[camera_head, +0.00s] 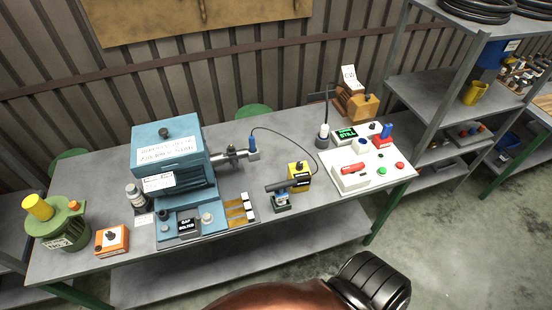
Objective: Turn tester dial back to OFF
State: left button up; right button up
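A small yellow box (299,175) with a dark label and a small dark knob on top stands on the workbench right of centre. It looks like the tester; a black cable arcs from near it to a blue piece (252,142) at the machine's shaft end. Its dial setting is too small to read. An orange box (112,239) with a black knob stands at the bench's left front; its marking is not legible.
A blue machine (168,150) with labels fills the left middle of the workbench (232,183). A grey tool on a small stand (281,201) sits close in front of the yellow box. A white panel (392,166) with coloured controls and a green-lit display (345,133) stand at the right.

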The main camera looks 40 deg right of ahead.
aim_at(299, 167)
jog(key=i, duration=1.1)
jog(key=z, duration=1.9)
